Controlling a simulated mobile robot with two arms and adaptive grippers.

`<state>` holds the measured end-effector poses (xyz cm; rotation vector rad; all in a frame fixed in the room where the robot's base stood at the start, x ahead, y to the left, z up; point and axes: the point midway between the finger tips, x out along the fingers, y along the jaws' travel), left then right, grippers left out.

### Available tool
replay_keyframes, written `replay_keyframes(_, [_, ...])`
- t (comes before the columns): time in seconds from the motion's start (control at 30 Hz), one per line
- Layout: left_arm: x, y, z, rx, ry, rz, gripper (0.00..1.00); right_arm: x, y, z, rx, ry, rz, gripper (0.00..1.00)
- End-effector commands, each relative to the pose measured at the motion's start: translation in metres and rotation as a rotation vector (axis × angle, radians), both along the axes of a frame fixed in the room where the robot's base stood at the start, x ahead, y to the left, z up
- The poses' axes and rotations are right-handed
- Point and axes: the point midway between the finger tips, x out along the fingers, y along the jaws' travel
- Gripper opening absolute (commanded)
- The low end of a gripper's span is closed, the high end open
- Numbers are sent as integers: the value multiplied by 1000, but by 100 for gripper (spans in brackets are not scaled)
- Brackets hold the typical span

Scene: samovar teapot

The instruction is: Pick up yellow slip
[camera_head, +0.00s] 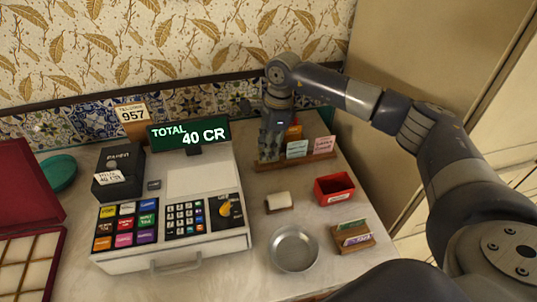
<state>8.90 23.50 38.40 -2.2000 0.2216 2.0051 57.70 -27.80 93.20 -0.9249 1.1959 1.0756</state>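A wooden rack (262,166) at the back right of the counter holds upright slips. A pale blue slip (297,149) and a pink slip (323,144) stand in it. An orange-yellow slip (295,131) shows partly behind the blue one, beside my gripper. I cannot tell whether it is the yellow slip. My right gripper (268,153) points down at the rack's left end, with its fingers in front of or over that end. It hides what stands there, and I cannot tell whether it touches or holds a slip. My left gripper is not in view.
A cash register (176,258) with a "TOTAL 40 CR" display (190,134) stands left of the rack. In front of the rack are a small roll-like block (279,201), a red box (335,189), a metal dish (294,249) and a card holder (353,238). A patterned wall rises behind.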

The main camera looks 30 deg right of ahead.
Motion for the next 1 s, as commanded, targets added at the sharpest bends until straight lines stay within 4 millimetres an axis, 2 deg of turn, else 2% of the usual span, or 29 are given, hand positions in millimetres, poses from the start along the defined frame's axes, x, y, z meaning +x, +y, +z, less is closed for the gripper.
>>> replay_keyframes(0.07, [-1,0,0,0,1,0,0,0,0,0,0,0,0,26])
replay_keyframes(0.27, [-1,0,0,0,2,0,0,0,0,0,0,0,0,0])
replay_keyframes(0.73, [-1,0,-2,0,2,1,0,0,0,5,0,-1,1,0])
replay_keyframes(0.87, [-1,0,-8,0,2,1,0,1,0,24,0,-4,3,0])
replay_keyframes(1.0, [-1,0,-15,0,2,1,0,1,0,53,1,-6,1,0])
